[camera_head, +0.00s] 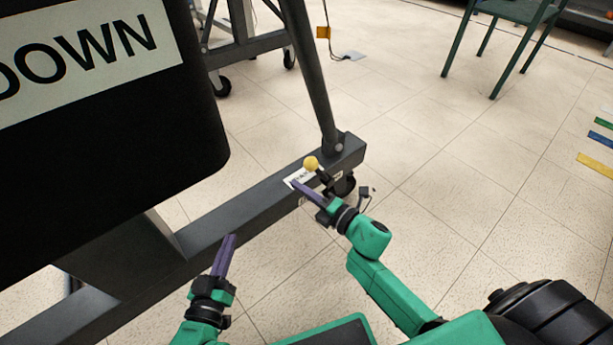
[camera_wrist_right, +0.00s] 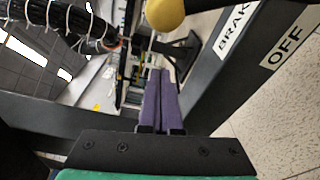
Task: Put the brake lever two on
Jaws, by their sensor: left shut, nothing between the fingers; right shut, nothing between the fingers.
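The brake lever shows in the head view as a yellow ball knob (camera_head: 311,163) near the far end of the dark frame's foot beam, above a caster. In the right wrist view the knob (camera_wrist_right: 165,14) is at the top, just beyond the fingertips. My right gripper (camera_head: 296,184) is shut and empty just left of and below the knob; its purple fingers also show in the right wrist view (camera_wrist_right: 161,72). I cannot tell whether they touch the lever. My left gripper (camera_head: 231,238) is shut and empty over the near part of the beam.
A white label (camera_wrist_right: 236,30) reading "BRAK" and an "OFF" label (camera_wrist_right: 288,44) are on the beam. A black panel (camera_head: 110,170) marked "DOWN" fills the upper left. A green chair (camera_head: 510,15) stands far back.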

